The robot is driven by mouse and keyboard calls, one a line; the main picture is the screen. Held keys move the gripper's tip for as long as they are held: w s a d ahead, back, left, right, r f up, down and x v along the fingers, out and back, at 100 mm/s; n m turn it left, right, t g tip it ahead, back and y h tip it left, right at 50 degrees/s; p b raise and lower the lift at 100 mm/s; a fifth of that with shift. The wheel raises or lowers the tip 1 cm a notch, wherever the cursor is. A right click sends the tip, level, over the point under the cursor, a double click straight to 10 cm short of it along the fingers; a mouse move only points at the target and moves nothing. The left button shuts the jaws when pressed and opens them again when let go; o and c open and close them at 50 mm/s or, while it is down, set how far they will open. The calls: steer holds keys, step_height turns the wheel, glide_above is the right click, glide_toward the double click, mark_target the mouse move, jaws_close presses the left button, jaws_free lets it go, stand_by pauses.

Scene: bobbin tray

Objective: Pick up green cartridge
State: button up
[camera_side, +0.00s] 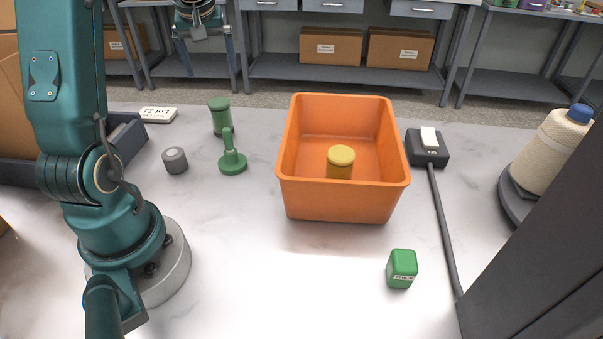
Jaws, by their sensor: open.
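A green block with rounded edges and a pale label (402,268) stands on the white table at the front right, in front of the orange bin. A green spool-shaped piece (219,116) stands upright at the back left. A green piece with a round base and a thin upright handle (232,160) stands just in front of it. I cannot tell for sure which green piece is the cartridge. My gripper (208,62) is high at the top of the picture, partly cut off by its edge.
The orange bin (343,203) holds a yellow cylinder (341,162). A grey cylinder (175,160) and a white labelled box (159,114) are left. A black switch box (427,148) trails a cable right. A cream cone (551,150) stands far right. The front middle is clear.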

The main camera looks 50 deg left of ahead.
mark_target(218, 102)
step_height(218, 102, down, 8)
steer(key=shift+r, duration=0.1)
steer(key=shift+x, duration=2.85)
jaws_close()
